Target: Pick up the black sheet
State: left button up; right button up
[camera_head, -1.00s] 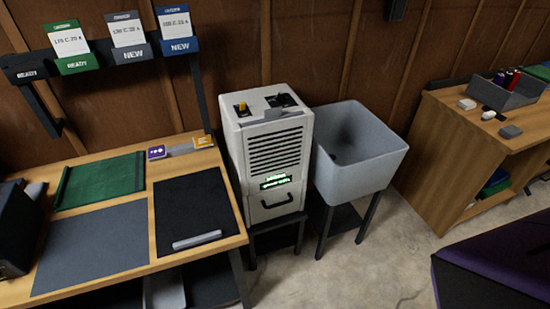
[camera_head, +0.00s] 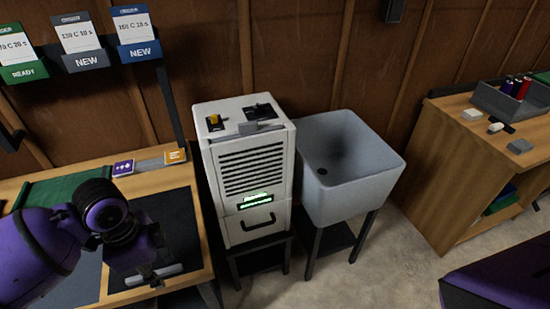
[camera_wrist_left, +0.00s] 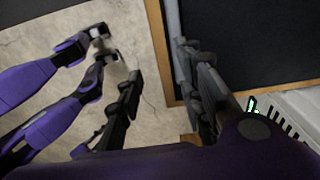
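The black sheet (camera_head: 172,222) lies flat on the right part of the workbench, partly hidden by my left arm. A grey bar (camera_head: 167,274) lies along its front edge. My left gripper (camera_head: 150,278) is above the sheet's front end, close to the bar. In the left wrist view, the gripper (camera_wrist_left: 165,95) is open and empty, its fingers apart. One finger is by the bar (camera_wrist_left: 173,30) and the sheet (camera_wrist_left: 265,40); the other shows against the floor beyond the bench edge. Contact cannot be told. My right gripper cannot be made out.
A white vented machine (camera_head: 250,165) stands right of the workbench (camera_head: 192,178), with a grey tub (camera_head: 350,170) beside it. A green sheet (camera_head: 70,182) lies at the bench's back left. A wooden cabinet (camera_head: 450,180) stands right. Floor (camera_head: 370,275) is clear between.

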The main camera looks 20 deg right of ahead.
pick_arm(q)
jog(key=shift+y, duration=0.3)
jog(key=w+a+r, duration=0.2)
jog(key=shift+w+r, duration=0.1)
jog(key=shift+r, duration=0.3)
jog(key=shift+w, duration=0.15)
notch_tip(320, 180, down, 7)
jog(key=shift+w+a+f, duration=0.1)
jog(key=shift+f, duration=0.1)
grip_shut()
